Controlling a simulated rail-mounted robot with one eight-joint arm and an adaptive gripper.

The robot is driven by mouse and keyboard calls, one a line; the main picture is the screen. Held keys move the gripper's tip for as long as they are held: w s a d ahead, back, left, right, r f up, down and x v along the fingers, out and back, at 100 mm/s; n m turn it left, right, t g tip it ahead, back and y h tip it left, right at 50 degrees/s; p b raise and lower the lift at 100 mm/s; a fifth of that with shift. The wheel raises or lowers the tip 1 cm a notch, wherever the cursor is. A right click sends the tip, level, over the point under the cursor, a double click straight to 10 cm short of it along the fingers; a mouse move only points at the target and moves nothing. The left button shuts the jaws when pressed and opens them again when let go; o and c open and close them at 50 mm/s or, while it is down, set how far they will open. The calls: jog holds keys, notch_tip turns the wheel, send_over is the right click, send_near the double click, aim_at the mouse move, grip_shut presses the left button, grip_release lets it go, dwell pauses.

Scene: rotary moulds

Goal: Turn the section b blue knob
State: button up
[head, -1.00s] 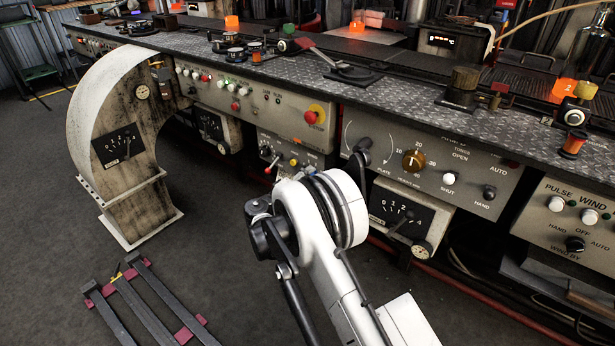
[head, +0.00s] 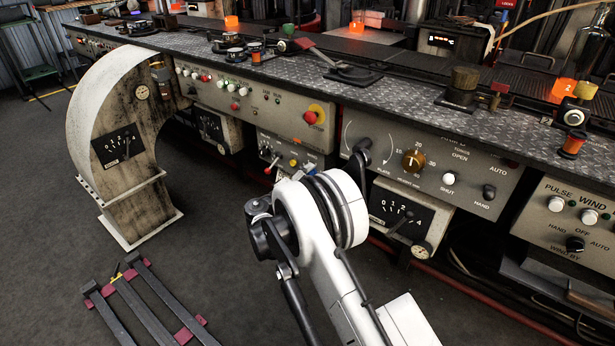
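A small grey control panel (head: 281,146) hangs under the bench edge, just beyond my arm. It carries a red-tipped lever at its left, a yellow knob (head: 293,162) and a small blue spot (head: 311,168) that may be the blue knob. My white arm covers the lower part of this panel. I cannot read a section label there. My gripper is not visible; the bent arm joint stands in front of that area. I cannot tell whether anything touches the blue spot.
A larger panel with an orange-brown dial (head: 414,161) is to the right. A curved white-edged housing (head: 112,140) stands at left. Dark metal rails (head: 150,300) lie on the floor; the floor between is clear.

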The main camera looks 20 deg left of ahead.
jog(key=v, duration=1.2)
dwell(0.4)
